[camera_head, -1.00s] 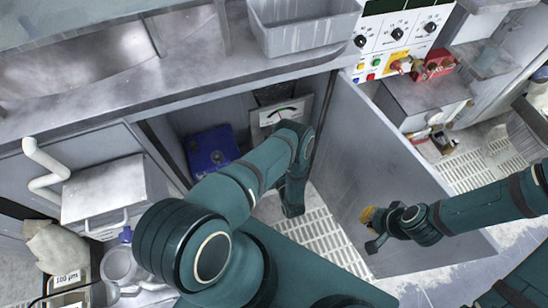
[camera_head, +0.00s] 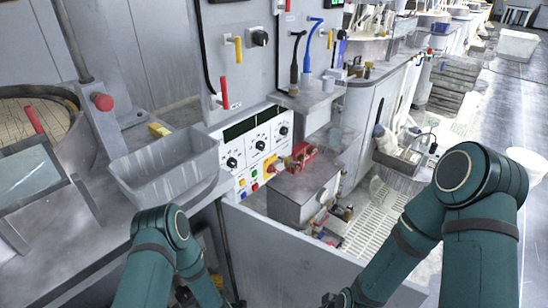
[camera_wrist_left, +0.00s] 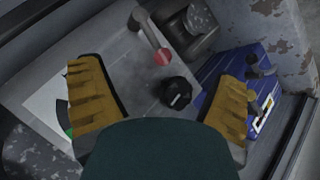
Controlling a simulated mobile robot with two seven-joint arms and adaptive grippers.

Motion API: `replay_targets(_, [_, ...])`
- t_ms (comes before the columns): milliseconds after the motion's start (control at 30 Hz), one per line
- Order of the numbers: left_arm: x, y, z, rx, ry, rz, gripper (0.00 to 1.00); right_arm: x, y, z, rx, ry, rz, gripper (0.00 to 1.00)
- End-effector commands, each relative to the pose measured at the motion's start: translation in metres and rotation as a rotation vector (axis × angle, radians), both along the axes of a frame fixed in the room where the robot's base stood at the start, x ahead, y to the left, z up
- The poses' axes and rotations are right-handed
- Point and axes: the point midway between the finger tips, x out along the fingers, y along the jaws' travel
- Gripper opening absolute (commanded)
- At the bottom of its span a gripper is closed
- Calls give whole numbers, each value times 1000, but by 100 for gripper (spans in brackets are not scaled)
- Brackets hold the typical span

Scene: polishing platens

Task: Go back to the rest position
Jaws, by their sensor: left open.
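My left gripper (camera_wrist_left: 163,100) is open in the left wrist view, its two brown ribbed fingers spread with nothing held between them. Behind them is a grey box face with a black knob (camera_wrist_left: 178,92) and a lever with a red end (camera_wrist_left: 163,57). In the head view my left arm (camera_head: 160,255) reaches down at the lower left, its gripper mostly hidden at the bottom edge. My right arm (camera_head: 420,235) comes in from the right. Its gripper (camera_head: 342,298) is only partly visible at the bottom edge, so its jaws cannot be read.
A grey panel (camera_head: 285,260) stands upright between my arms. A grey bin (camera_head: 165,168) sits on the bench at left. A control panel (camera_head: 255,150) and a grey box (camera_head: 305,190) are ahead. A blue case (camera_wrist_left: 270,60) lies beside the left gripper's right finger.

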Motion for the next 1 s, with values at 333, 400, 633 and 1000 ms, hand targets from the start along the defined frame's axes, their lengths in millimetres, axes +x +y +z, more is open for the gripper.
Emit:
replay_targets(333, [-76,-83,95,-59,413,-819,90,0,0,0,0,0,0,0])
replay_targets(400, [-100,-95,114,-56,459,-981,90,0,0,0,0,0,0,0])
replay_targets(633, [-150,-111,149,-42,528,-1301,90,0,0,0,0,0,0,0])
replay_targets(1000, [-155,-113,151,-41,534,-1333,90,0,0,0,0,0,0,0])
